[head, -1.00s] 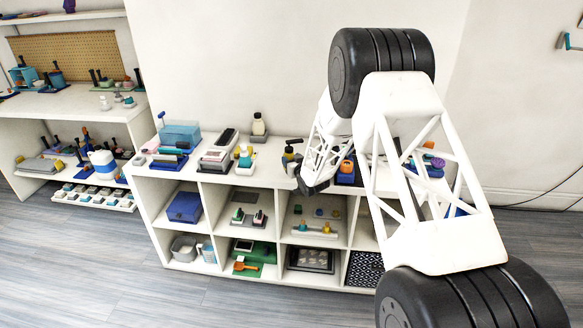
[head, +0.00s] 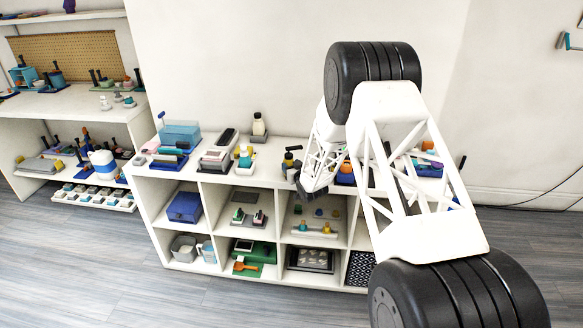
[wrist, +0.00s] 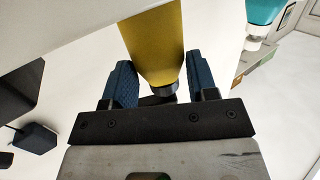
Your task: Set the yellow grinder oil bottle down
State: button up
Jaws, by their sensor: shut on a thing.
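The yellow grinder oil bottle (wrist: 153,42) shows large in the wrist view, between the two blue finger pads of my gripper (wrist: 158,80). The gripper is shut on it. The bottle's dark end is towards the gripper's base, and its far end is cut off by the top edge. In the head view my gripper (head: 312,190) is at the front edge of the shelf unit's white top (head: 272,170). I cannot make out the held bottle there, and whether it touches a surface cannot be told.
A teal-and-yellow bottle (head: 245,157) stands on the top left of my gripper, beside a grey device (head: 219,152). A black-topped item (head: 290,158) is close to my gripper. Filled cubbies lie below.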

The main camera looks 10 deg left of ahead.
jog(key=shift+f, duration=0.1)
jog(key=o, duration=1)
jog(key=shift+o, duration=0.2)
jog(key=v, duration=1.2)
dwell(0.5)
